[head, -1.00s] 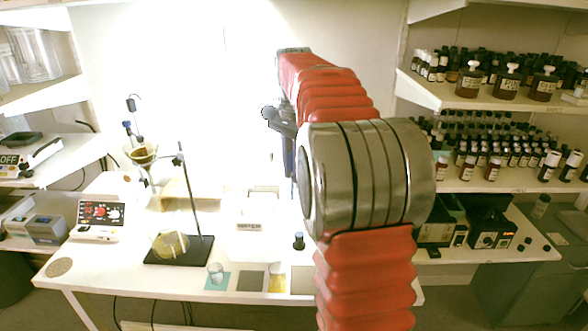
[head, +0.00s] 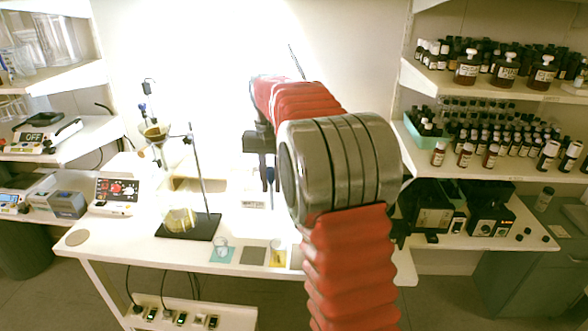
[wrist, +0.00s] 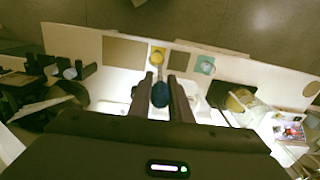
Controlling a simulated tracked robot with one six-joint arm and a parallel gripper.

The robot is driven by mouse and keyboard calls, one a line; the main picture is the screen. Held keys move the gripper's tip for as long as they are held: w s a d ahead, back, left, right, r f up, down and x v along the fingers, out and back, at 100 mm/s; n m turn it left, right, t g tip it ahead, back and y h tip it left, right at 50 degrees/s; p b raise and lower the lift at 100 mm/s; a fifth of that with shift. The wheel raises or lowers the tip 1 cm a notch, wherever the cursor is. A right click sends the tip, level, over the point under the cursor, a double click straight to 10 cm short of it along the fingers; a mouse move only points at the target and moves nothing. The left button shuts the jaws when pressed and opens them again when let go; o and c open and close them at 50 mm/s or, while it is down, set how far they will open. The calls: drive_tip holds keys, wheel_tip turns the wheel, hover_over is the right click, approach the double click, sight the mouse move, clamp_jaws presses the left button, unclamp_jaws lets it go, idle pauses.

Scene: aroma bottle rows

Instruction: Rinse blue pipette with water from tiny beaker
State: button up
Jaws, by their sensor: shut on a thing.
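My gripper (wrist: 162,84) is shut on the blue pipette, whose dark blue bulb (wrist: 160,97) sits between the two fingers in the wrist view. In the head view my gripper (head: 269,178) points down above the white table, partly behind my arm. A small clear beaker (head: 221,246) stands on a teal mat, also seen in the wrist view (wrist: 205,66). Another small beaker with yellowish contents (head: 277,254) stands on a yellow mat. I cannot tell by look which one is the tiny beaker. Both stand apart from the gripper.
A grey mat (head: 253,255) lies bare between the two beakers. A retort stand (head: 189,226) with a flask (head: 179,219) stands to the left. A hotplate device (head: 117,193) is further left. Shelves of bottles (head: 490,137) stand at the right.

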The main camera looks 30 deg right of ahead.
drive_tip(key=w+a+f+n, duration=0.1)
drive_tip(key=a+f+n, duration=0.2)
drive_tip(key=a, duration=0.6)
drive_tip(key=w+a+f+n, duration=0.1)
drive_tip(key=a+f+n, duration=0.3)
drive_tip(key=a+f, duration=0.3)
drive_tip(key=shift+w+a, duration=0.4)
drive_tip(key=shift+a, duration=0.8)
